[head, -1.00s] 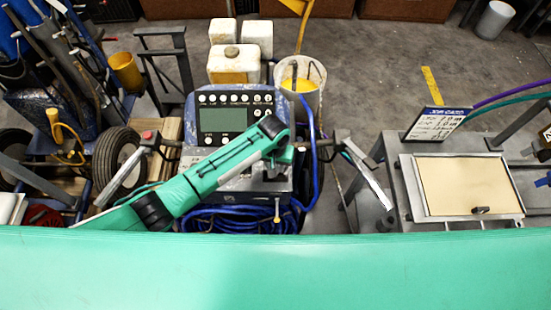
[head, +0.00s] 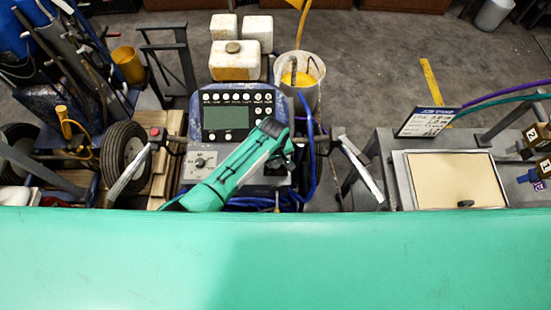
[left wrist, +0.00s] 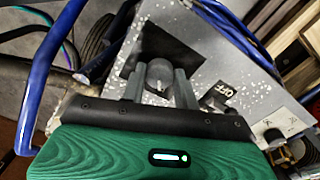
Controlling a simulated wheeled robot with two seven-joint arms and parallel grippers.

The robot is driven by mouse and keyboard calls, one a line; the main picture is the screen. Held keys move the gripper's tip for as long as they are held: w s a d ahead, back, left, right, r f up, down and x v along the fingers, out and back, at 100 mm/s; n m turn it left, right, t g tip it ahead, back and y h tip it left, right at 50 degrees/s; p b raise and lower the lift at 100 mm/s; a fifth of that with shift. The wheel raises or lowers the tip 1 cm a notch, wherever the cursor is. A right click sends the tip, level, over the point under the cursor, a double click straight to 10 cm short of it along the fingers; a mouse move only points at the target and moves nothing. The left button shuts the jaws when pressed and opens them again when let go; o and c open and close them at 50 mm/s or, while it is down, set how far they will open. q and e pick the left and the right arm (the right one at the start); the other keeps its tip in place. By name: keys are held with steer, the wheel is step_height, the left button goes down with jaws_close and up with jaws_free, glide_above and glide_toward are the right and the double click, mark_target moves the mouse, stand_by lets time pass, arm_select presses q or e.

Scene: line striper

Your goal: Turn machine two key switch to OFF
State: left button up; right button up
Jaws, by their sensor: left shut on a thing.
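The striper machine's control panel (head: 192,130) stands in the middle of the head view, with a dark screen and rows of round buttons. My left gripper (head: 280,165) reaches down to the panel's lower right, and my wrist hides the key switch there. In the left wrist view a dark round key switch (left wrist: 159,70) sits on a black plate. The two fingers of my left gripper (left wrist: 158,84) are closed on either side of it. A dark OFF label (left wrist: 217,96) lies right of the fingers. The exact switch angle is hard to tell. My right gripper is not in view.
A grey knob (head: 199,162) is on the panel's left. Handlebars flank the machine, with a blue hose (head: 312,150) beside it. A white bucket (head: 303,75) and jugs stand behind. A bench with a tan board (head: 455,180) is at right. Wheels and hoses crowd the left.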

mark_target(274, 163)
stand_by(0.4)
arm_select(q)
steer(key=o, duration=1)
steer(key=shift+c, duration=0.2)
step_height(274, 163, up, 14)
steer(key=b, duration=0.2)
steer(key=shift+a+b, duration=0.2)
steer(key=shift+b, duration=0.1)
steer(key=shift+f, duration=0.1)
